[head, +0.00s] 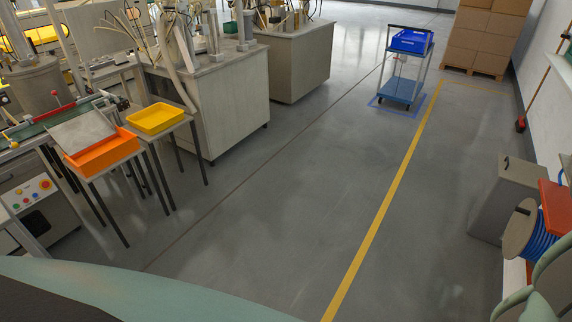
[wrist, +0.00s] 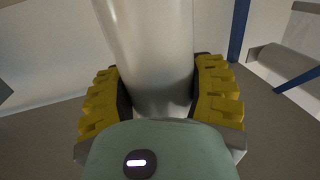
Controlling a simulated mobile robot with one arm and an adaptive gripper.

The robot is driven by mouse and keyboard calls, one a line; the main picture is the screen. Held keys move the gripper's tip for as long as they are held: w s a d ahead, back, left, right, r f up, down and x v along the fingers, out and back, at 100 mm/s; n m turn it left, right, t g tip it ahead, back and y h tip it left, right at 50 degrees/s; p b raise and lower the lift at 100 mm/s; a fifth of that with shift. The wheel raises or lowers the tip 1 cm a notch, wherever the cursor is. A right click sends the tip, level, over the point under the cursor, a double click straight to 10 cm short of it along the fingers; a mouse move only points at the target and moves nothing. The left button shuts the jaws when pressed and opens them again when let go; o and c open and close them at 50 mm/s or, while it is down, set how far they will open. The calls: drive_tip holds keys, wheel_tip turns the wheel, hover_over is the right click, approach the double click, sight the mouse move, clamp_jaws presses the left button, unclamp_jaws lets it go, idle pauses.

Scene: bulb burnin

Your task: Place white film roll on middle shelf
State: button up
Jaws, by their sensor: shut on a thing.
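In the wrist view, my gripper (wrist: 157,95) is shut on a white film roll (wrist: 150,45). The yellow ridged finger pads press on the roll from the left and right. The roll runs up out of the top of the view, so its far end is hidden. A blue post (wrist: 238,30) stands to the right of the roll, with a pale cylinder (wrist: 268,56) beyond it; I cannot tell whether they belong to a shelf. No middle shelf can be made out clearly in either view.
In the head view, open grey floor (head: 270,220) with a yellow line (head: 385,205) lies ahead. A cart with a blue bin (head: 411,40) stands far off, near stacked cartons (head: 488,35). Tables with orange (head: 103,155) and yellow trays (head: 155,118) are left. A blue hose reel (head: 520,230) is right.

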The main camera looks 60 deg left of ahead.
drive_tip(key=shift+w+f, duration=0.1)
drive_tip(key=shift+f, duration=0.4)
drive_tip(key=shift+f, duration=0.15)
drive_tip(key=o, duration=1.3)
drive_tip(key=shift+a+r, duration=0.1)
drive_tip(key=shift+r, duration=0.1)
